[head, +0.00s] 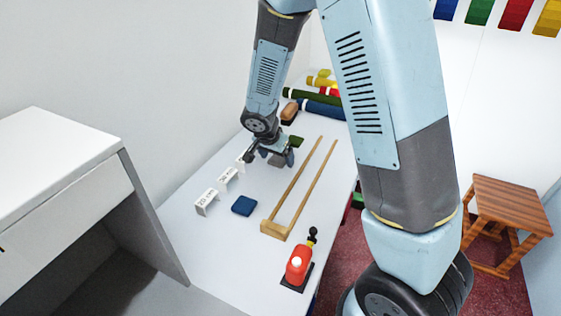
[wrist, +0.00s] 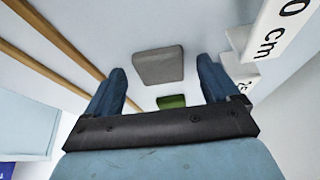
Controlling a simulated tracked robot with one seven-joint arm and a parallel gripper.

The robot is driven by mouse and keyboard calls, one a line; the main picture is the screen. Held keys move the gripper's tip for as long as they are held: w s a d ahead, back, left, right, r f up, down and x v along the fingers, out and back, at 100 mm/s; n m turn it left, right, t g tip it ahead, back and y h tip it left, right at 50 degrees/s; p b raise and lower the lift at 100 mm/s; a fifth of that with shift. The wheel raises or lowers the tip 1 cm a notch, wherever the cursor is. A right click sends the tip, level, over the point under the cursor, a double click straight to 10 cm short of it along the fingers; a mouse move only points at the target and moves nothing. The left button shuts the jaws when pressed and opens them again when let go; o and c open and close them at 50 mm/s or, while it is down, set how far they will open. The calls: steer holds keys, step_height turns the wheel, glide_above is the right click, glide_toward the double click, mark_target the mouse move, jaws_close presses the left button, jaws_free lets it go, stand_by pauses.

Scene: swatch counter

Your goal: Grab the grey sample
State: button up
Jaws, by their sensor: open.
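The grey sample (wrist: 158,66) is a flat square block with rounded corners. In the wrist view it lies on the white counter, between and just beyond the lines of my two fingers. In the head view the grey sample (head: 276,161) is partly hidden by my gripper. My gripper (head: 270,158) is low over the counter, with its fingers apart and nothing held. Its blue fingers show at left and right in the wrist view (wrist: 160,72). I cannot tell how high the fingertips are above the sample.
A green sample (head: 296,141) and a blue sample (head: 243,205) lie near. White size signs (head: 207,202) stand along the left. A wooden rail frame (head: 280,228) lies to the right. A red bottle (head: 298,265) stands at the near end, and fabric rolls (head: 318,100) lie at the far end.

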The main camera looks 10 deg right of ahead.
steer(key=shift+d+f, duration=0.1)
steer(key=shift+f, duration=0.05)
steer(key=shift+c, duration=0.2)
steer(key=c, duration=1.1)
